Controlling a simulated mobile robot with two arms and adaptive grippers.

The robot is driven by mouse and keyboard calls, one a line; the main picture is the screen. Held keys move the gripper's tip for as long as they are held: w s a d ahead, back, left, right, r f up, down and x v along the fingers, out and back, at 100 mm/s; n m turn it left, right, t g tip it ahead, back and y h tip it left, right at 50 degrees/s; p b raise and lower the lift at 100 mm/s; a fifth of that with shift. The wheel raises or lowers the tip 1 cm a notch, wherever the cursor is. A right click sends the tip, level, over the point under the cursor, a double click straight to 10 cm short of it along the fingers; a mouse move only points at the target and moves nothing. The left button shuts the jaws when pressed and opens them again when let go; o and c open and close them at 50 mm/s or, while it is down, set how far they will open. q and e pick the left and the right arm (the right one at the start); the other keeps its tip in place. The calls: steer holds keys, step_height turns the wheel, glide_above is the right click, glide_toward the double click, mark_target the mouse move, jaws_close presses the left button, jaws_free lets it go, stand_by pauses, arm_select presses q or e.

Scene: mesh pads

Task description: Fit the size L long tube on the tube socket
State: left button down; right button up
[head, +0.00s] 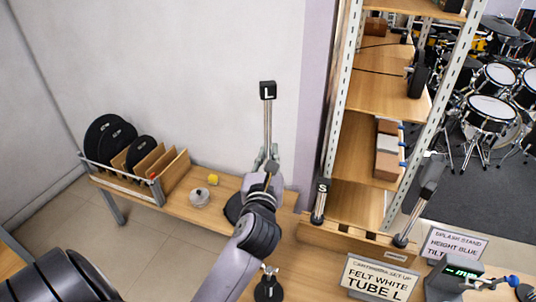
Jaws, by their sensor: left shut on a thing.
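The size L long tube (267,122) is a thin silver rod with a black block marked L at its top. It stands nearly upright. My left gripper (267,160) is shut on its lower part, and the gripper and wrist hide its lower end. A small black stand with a metal top (269,287) is on the bench in front of my left arm; it may be the tube socket, but I cannot tell for sure. It is apart from the tube. My right gripper is not in view.
A short tube marked S (319,205) and a tilted tube (414,212) stand at the shelf's foot. A sign reading "FELT WHITE TUBE L" (380,278) is at the front right. A rack of black discs (125,183), a round silver piece (200,198) and a yellow piece (213,179) are left.

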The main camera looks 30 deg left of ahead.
arm_select(q)
steer(key=shift+f+b, duration=2.45)
steer(key=shift+f, duration=1.1)
steer(key=shift+f+b, duration=0.35)
steer(key=shift+f, duration=0.15)
steer(key=c, duration=1.5)
jaws_free()
steer(key=shift+f, duration=0.15)
steer(key=v, duration=1.2)
steer(key=shift+d, duration=0.1)
